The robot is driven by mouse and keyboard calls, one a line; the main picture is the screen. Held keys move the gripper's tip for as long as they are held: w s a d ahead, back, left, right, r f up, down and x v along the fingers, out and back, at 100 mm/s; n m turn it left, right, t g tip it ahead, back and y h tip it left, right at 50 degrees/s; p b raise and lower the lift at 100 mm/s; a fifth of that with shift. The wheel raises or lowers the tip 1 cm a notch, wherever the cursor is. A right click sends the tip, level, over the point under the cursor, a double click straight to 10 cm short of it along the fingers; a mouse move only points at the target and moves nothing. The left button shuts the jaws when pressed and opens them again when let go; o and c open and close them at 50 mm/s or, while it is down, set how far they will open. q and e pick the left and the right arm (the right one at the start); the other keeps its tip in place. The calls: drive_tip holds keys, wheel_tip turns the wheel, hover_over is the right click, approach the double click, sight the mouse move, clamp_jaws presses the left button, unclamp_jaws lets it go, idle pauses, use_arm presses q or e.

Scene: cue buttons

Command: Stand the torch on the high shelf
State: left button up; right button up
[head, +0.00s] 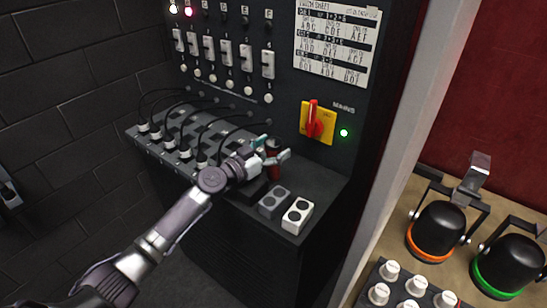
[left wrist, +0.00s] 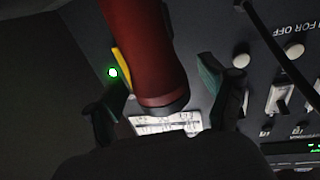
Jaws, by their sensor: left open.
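The torch, a dark red cylinder (head: 274,168) with a black end, is on the ledge of the black control cabinet, partly hidden by my gripper. In the left wrist view the torch (left wrist: 143,50) fills the space between the fingers. My left gripper (head: 273,148) is open, with one finger on each side of the torch; the left wrist view shows both fingers (left wrist: 163,75) spread and apart from it. I cannot identify the high shelf in these views. My right gripper is not in view.
Black cables with plugs (head: 185,150) crowd the ledge left of the gripper. A grey socket block (head: 274,201) and a white socket block (head: 297,216) sit in front. A red rotary switch (head: 314,120) is on the panel behind. Lamps (head: 438,228) stand on a wooden surface at right.

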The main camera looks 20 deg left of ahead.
use_arm(q)
drive_tip(key=c, duration=1.3)
drive_tip(key=shift+c, duration=1.4)
drive_tip(key=shift+r, duration=0.15)
